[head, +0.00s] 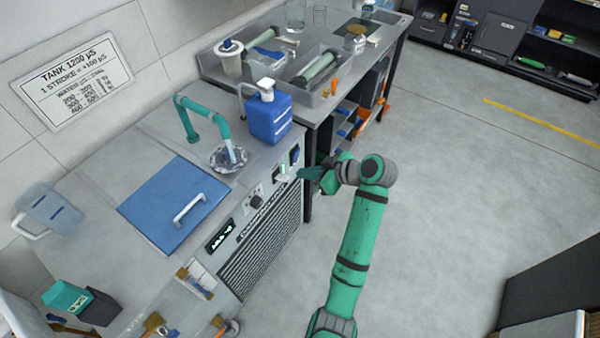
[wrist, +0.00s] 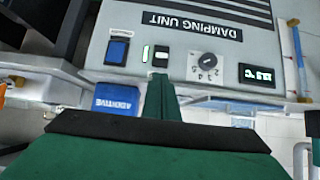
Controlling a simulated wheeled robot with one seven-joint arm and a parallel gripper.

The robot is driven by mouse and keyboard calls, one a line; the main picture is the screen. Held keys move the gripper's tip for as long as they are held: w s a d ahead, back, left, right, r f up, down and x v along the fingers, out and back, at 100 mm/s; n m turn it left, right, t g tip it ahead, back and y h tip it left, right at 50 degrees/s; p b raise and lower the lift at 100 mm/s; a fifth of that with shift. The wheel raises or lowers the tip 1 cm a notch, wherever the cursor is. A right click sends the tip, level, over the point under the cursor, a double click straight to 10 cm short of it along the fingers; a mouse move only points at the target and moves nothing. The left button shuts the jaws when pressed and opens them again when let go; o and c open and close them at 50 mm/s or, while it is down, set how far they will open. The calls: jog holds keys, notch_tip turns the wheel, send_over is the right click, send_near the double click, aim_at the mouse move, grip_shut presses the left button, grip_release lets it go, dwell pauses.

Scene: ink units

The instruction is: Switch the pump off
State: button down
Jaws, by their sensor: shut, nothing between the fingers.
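The damping unit's front panel (wrist: 180,28) fills the upper wrist view. It carries a blue rocker switch (wrist: 117,50), a lit green strip (wrist: 146,53), a small black-and-white switch (wrist: 160,55) and a round knob (wrist: 207,66). Which one belongs to the pump is not labelled legibly. In the head view the green strip (head: 284,169) glows, and water runs from the teal spout (head: 205,115) into the round basin (head: 229,158). My gripper (head: 301,173) is shut and empty, its tips in front of the panel. In the wrist view the tips (wrist: 161,78) overlap the black-and-white switch's edge; contact cannot be told.
A lit display (wrist: 260,75) sits beside the knob. A blue additive jug (head: 269,117) stands on the counter above the panel. A blue lid (head: 165,215) with a handle covers part of the counter. Open floor (head: 450,170) lies to the right.

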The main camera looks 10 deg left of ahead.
aim_at(282, 177)
jog(key=x, duration=0.8)
jog(key=shift+a+f, duration=0.25)
jog(key=shift+a, duration=0.05)
jog(key=shift+w+d, duration=0.1)
